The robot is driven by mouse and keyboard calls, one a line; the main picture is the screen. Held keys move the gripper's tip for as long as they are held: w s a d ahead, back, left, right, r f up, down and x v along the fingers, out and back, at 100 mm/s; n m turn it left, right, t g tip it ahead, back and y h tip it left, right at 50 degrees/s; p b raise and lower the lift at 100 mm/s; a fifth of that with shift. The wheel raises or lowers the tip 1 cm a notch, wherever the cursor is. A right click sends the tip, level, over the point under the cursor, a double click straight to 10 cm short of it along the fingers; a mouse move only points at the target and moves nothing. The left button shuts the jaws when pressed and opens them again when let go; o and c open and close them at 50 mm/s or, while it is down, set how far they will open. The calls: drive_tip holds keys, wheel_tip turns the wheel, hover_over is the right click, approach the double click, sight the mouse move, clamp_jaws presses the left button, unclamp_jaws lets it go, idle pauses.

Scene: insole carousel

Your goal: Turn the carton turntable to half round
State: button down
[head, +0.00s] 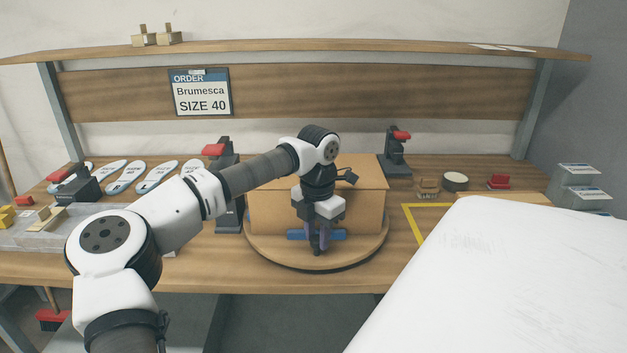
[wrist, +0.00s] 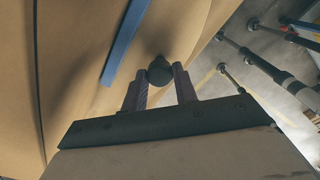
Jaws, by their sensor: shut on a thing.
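The carton (head: 268,212) is a closed brown box. It stands on the round wooden turntable (head: 365,252) at the middle of the bench's front. A blue strip (head: 298,236) shows low on the carton's front, and a blue strip (wrist: 122,45) also shows in the wrist view. My gripper (head: 319,248) points down at the turntable's front edge, in front of the carton. In the wrist view, my gripper (wrist: 160,80) is shut on a dark round knob (wrist: 159,68), with one finger on each side. My arm and gripper hide part of the carton's front.
Several insoles (head: 125,178) lie at the left. A yellow outline (head: 413,222) marks the bench right of the turntable. An order sign (head: 200,92) hangs behind.

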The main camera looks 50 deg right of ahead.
idle(0.4)
drive_tip(key=c, duration=1.1)
unclamp_jaws()
drive_tip(key=shift+r, duration=0.1)
wheel_tip(320, 180, up, 14)
drive_tip(key=b, duration=0.1)
drive_tip(key=shift+f, duration=0.2)
